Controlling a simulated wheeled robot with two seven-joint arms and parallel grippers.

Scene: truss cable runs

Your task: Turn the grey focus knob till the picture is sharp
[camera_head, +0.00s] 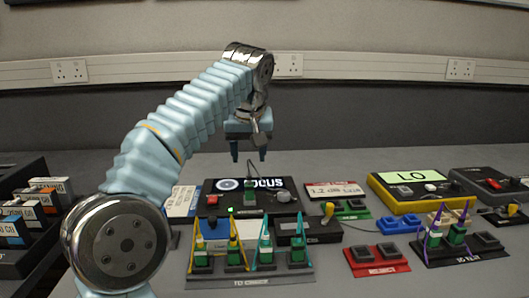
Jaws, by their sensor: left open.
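The focus box (230,208) stands in the middle of the table, with a dark screen (268,184) showing a ring shape and white letters ending in "OCUS". A round grey knob (283,195) sits on the box's right side, below the screen. My right gripper is out of view.
A rack (250,280) of green plugs with yellow and teal cables stands in front. A yellow-cased meter (400,205) reading "LO" stands further right. Boxes crowd the left edge.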

